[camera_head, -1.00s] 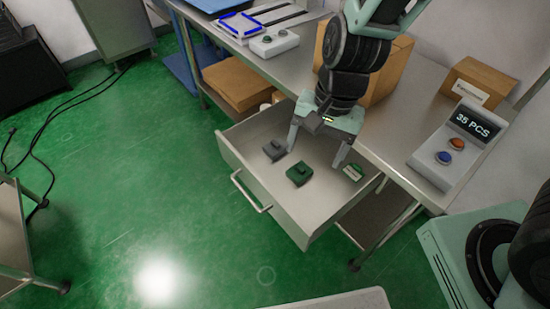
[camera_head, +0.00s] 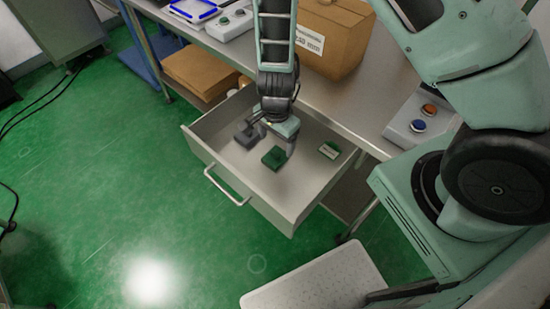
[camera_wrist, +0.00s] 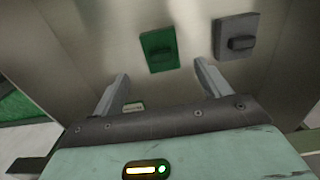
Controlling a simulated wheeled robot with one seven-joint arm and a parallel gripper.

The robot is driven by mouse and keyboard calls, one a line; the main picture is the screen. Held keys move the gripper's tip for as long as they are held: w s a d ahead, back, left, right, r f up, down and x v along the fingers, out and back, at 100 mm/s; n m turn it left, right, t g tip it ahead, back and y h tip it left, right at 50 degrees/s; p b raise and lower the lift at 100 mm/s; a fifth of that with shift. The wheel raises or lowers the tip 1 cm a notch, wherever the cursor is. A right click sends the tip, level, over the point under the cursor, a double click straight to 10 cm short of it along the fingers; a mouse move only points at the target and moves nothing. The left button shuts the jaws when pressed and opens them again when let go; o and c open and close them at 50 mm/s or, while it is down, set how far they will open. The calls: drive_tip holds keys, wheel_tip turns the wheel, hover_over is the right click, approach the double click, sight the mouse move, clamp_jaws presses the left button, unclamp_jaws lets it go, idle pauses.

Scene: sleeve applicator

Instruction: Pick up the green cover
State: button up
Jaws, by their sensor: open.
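In the wrist view the green cover (camera_wrist: 159,50) is a green plate with a raised block, beyond the fingertips. The grey cover (camera_wrist: 236,37) is to its right, and the labelled piece (camera_wrist: 133,106) shows near the left finger. My gripper (camera_head: 276,140) hangs over the drawer, open and empty. Its fingers in the wrist view (camera_wrist: 160,70) are wide apart, with the green cover roughly in line with the gap.
The drawer (camera_head: 237,174) has raised walls around the pieces and a front handle (camera_head: 226,187). A steel table (camera_head: 352,104) is behind it, with a cardboard box (camera_head: 333,38) and a button panel (camera_head: 419,118). A white perforated surface (camera_head: 315,280) is at the front.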

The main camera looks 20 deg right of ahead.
sight(275, 153)
drive_tip(key=shift+w+f, duration=0.1)
drive_tip(key=shift+f, duration=3.3)
drive_tip(key=c, duration=1.1)
